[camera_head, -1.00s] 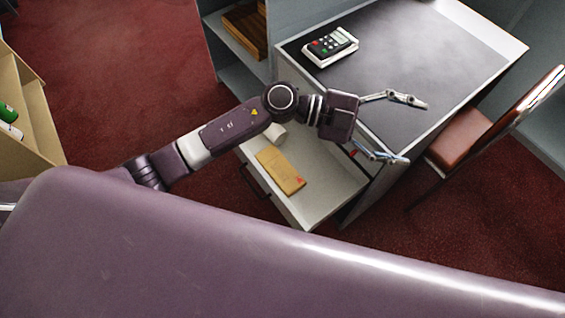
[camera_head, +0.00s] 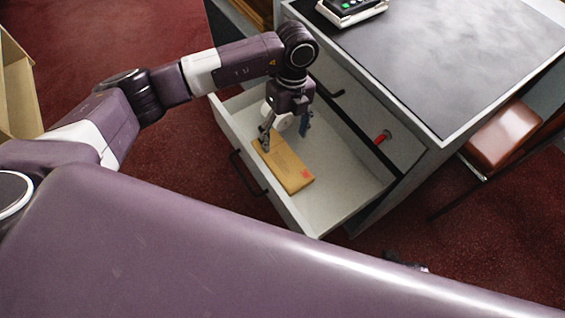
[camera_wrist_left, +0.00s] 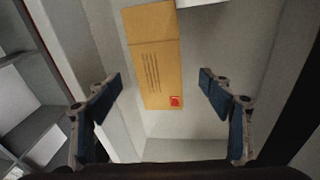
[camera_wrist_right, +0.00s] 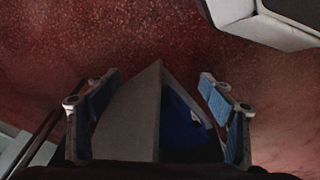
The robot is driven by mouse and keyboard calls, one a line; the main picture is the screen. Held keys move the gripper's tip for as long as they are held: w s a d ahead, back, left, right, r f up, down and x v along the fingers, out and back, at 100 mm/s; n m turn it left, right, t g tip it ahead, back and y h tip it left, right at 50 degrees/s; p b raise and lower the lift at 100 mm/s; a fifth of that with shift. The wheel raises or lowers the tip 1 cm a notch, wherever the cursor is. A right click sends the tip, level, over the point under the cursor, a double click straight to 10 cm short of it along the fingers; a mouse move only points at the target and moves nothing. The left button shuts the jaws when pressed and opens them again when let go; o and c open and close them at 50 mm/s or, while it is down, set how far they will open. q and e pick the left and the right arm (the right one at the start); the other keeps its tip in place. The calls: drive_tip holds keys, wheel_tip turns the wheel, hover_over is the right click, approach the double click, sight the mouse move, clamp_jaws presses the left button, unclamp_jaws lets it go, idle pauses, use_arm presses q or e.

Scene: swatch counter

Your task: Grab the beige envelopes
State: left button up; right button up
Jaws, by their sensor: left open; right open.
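The beige envelopes (camera_head: 288,168) lie as a flat stack in the open drawer (camera_head: 232,142), with printed lines and a red stamp mark. The stack also shows in the left wrist view (camera_wrist_left: 155,60), beyond and between the fingers. My left gripper (camera_head: 286,131) points down into the drawer over the far end of the stack. It is open with nothing between its fingers (camera_wrist_left: 160,84). My right gripper (camera_wrist_right: 160,84) is open. In its wrist view, a grey angular panel (camera_wrist_right: 142,118) and something blue (camera_wrist_right: 182,122) show between and beyond the fingers.
A white object (camera_head: 283,121) in the drawer is partly hidden by my left gripper. The desk (camera_head: 450,60) above carries a card terminal (camera_head: 350,8). A red-brown chair (camera_head: 503,138) stands at the right.

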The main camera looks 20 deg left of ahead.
sight(282, 158)
use_arm(q)
drive_tip(key=f, duration=0.2)
drive_tip(key=s+f, duration=0.1)
drive_tip(key=f, duration=0.1)
drive_tip(key=s+f+b, duration=0.1)
drive_tip(key=f, duration=0.1)
drive_tip(key=shift+f, duration=0.65)
use_arm(e)
drive_tip(key=r, duration=0.4)
drive_tip(key=shift+w, duration=0.4)
use_arm(q)
drive_tip(key=c, duration=1)
